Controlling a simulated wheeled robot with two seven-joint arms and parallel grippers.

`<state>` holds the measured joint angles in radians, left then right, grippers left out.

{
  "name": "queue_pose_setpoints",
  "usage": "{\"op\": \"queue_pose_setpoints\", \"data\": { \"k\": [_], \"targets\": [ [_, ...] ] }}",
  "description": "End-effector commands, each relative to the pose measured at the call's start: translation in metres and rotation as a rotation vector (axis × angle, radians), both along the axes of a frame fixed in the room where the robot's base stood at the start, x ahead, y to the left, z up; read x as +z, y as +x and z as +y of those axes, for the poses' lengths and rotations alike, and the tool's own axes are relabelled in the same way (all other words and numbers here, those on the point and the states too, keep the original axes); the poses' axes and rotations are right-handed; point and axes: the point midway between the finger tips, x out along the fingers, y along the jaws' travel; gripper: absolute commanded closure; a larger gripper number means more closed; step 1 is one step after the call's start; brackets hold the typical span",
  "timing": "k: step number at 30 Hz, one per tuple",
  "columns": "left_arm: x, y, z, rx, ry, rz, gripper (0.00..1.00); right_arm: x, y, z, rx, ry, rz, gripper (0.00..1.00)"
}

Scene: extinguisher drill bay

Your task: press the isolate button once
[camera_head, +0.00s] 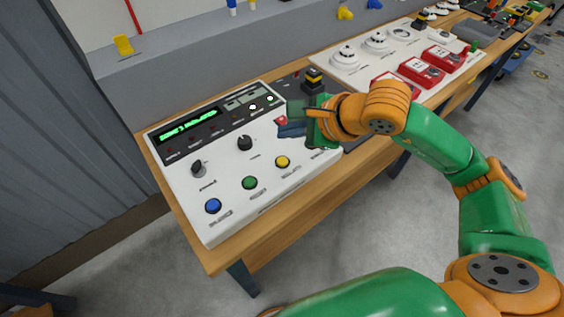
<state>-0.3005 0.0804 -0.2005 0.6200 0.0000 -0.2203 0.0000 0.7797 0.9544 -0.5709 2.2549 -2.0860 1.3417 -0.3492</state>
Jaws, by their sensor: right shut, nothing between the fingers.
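A white control panel (222,169) lies on the wooden bench. It carries a blue button (213,206), a green button (250,183) and a yellow button (282,162) along its near side, and two black knobs behind them. The labels are too small to read, so I cannot tell which button is the isolate one. My right gripper (283,127) is shut and empty over the panel's right part. A small red patch shows by its fingertips; I cannot tell if it is a button. The gripper hides that area, and contact is unclear. My left gripper is out of view.
A lit green display (188,126) sits on the panel's dark strip. A black-and-yellow device (313,78) stands behind my right gripper. A white board (360,62) with round detectors and red call boxes (420,71) lies farther right. A grey ledge runs behind.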

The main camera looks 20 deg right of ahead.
Motion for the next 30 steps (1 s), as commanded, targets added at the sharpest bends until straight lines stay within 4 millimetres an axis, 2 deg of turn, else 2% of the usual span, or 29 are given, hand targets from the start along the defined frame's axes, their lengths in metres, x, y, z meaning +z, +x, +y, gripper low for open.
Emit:
{"op": "queue_pose_setpoints", "data": {
  "k": [1, 3, 9, 12, 30],
  "targets": [
    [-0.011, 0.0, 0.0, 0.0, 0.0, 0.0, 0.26, -0.014, 0.0, 0.0, 0.001, -0.001, 0.002, 1.0],
    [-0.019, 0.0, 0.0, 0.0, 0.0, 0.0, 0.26, -0.025, 0.0, 0.0, -0.001, -0.002, 0.002, 1.0],
    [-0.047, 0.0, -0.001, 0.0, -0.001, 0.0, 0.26, -0.055, 0.0, 0.0, 0.0, 0.0, 0.0, 1.0],
    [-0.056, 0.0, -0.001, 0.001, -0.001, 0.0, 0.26, -0.063, 0.0, 0.0, -0.001, 0.0, -0.001, 1.0],
    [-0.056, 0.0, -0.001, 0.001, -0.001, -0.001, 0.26, -0.062, 0.0, 0.0, 0.0, 0.0, 0.0, 1.0]
  ]
}}
